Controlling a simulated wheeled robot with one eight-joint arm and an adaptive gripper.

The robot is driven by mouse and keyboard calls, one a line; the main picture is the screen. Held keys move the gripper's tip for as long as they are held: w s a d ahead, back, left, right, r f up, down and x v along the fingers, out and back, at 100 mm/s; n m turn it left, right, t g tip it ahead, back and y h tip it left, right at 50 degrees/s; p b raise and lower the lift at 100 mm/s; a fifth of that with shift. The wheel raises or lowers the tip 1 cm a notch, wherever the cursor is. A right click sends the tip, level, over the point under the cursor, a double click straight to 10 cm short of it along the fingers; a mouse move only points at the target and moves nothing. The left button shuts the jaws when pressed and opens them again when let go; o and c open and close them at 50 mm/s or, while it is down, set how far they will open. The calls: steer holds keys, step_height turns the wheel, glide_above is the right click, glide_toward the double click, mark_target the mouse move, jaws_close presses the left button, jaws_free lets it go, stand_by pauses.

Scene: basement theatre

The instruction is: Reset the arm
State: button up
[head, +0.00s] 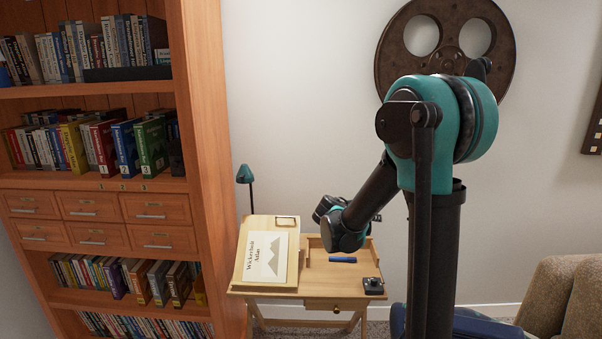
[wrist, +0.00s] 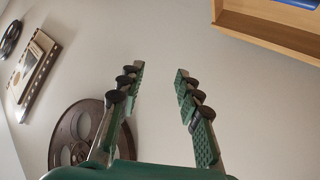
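My arm shows in the head view, folded down and to the left from its teal shoulder, with its lower part over the small wooden desk (head: 315,291). My gripper (wrist: 160,70) shows in the wrist view with its two green-padded fingers apart and nothing between them. In the head view I cannot make out the fingers.
The desk holds an atlas (head: 266,257), a blue object (head: 343,259), a small black device (head: 373,286) and a teal lamp (head: 245,175). A tall bookcase (head: 210,150) stands left, a brown armchair (head: 565,295) right. A film reel (head: 396,45) hangs on the wall.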

steer(key=s+a+f+n+g+y, duration=0.1)
steer(key=s+f+y, duration=0.2)
steer(key=s, duration=0.7)
steer(key=s+a+f+n+g+y, duration=0.2)
steer(key=s+f, duration=0.3)
steer(key=s, duration=0.5)
steer(key=s+a+f+n+g+y, duration=0.1)
steer(key=s+f+y, duration=0.3)
steer(key=s, duration=0.6)
steer(key=shift+a+f+n+g, duration=0.25)
steer(key=shift+f+n+g, duration=0.05)
steer(key=shift+f, duration=0.05)
